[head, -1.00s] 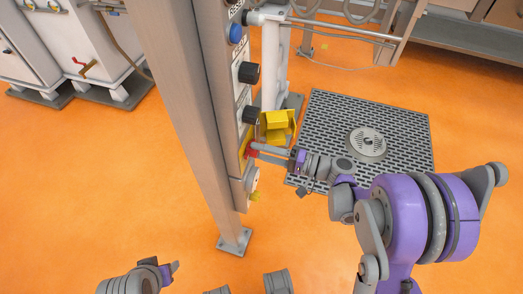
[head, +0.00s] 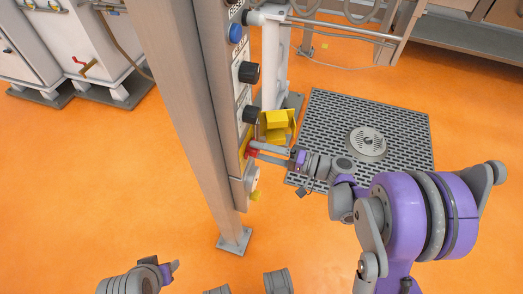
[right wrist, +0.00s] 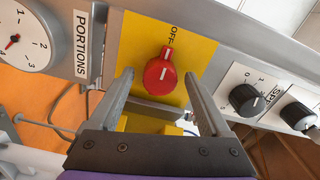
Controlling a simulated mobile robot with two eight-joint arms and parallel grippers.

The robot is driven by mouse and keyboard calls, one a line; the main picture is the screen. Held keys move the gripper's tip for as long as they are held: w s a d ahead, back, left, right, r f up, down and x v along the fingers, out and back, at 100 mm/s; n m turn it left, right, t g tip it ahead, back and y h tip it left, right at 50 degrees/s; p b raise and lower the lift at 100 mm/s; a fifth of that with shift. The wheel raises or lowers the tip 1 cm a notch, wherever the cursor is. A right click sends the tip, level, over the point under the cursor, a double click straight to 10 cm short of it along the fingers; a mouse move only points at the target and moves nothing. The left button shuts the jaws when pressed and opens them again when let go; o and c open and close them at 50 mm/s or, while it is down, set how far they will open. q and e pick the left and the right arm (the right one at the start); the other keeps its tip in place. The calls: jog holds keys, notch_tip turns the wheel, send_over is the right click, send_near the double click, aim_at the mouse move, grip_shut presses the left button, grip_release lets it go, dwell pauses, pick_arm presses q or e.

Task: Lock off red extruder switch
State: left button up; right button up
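The red extruder switch (right wrist: 161,77) is a round red knob on a yellow plate (right wrist: 195,50) marked "OFF" in the right wrist view. The white line on the knob points roughly toward the OFF label. My right gripper (right wrist: 160,85) is open, with one finger on each side of the knob and visible gaps to it. In the head view, the right gripper (head: 254,149) is at the column's panel, and only a bit of the red switch (head: 250,153) shows. A yellow hinged cover (head: 279,122) stands open beside the switch. My left gripper (head: 174,267) is low at the left, away from the panel; its opening is unclear.
Black knobs (right wrist: 247,100) sit on the same panel, and a white PORTIONS dial (right wrist: 22,40) is at its other end. The grey column (head: 190,110) stands on the orange floor. A grey floor grate (head: 400,130) lies behind my right arm.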

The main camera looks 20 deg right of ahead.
jog(key=p+v, duration=0.1)
jog(key=v, duration=1)
jog(key=shift+a, duration=0.15)
dwell(0.3)
